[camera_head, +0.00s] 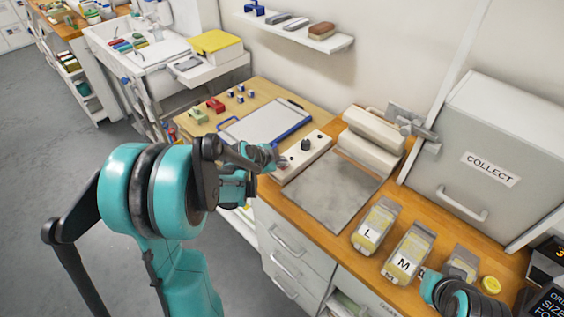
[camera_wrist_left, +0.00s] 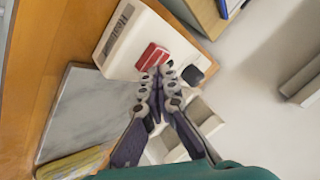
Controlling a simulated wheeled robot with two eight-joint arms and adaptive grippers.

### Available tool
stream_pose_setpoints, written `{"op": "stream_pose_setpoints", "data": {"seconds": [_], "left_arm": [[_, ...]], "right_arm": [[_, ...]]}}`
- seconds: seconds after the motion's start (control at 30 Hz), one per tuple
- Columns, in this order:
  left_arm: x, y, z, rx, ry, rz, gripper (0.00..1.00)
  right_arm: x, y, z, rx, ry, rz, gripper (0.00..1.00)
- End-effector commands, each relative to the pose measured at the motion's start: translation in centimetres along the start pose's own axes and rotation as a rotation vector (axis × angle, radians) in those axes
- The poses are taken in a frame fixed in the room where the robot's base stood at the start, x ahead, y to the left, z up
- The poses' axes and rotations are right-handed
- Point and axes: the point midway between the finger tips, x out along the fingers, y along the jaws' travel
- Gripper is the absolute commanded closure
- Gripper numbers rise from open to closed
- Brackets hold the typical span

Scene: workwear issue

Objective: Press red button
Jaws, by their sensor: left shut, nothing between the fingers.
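The red button (camera_wrist_left: 152,57) sits on a white control box (camera_wrist_left: 128,42), beside a black knob (camera_wrist_left: 192,75), in the left wrist view. My left gripper (camera_wrist_left: 160,74) is shut and empty, its fingertips at the edge of the red button; I cannot tell whether they touch it. In the head view, my left gripper (camera_head: 279,162) is at the near left end of the white control box (camera_head: 318,146), where it largely hides the red button. The black knob (camera_head: 306,144) shows there. My right gripper (camera_head: 448,290) is partly in view at the lower right, its jaws unclear.
A heat press with a grey plate (camera_head: 330,192) stands beside the control box on the wooden counter. Bags marked L (camera_head: 374,228) and M (camera_head: 408,254) stand to the right. A clipboard (camera_head: 262,122) lies behind. A grey COLLECT cabinet (camera_head: 490,150) stands at the right.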

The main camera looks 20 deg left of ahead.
Motion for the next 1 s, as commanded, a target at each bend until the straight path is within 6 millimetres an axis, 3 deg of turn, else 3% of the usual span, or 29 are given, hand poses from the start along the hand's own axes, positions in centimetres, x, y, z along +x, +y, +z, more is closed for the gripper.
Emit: {"op": "stream_pose_setpoints", "data": {"seconds": [0.57,1.0], "left_arm": [[-0.9,-0.6,-0.6,0.0,0.0,0.0,1.0],[-4.0,-2.9,-2.9,0.0,0.0,0.0,1.0]], "right_arm": [[-0.7,0.0,-0.5,0.0,0.0,0.0,1.0],[-3.5,0.0,-2.5,0.0,0.0,0.0,1.0]]}}
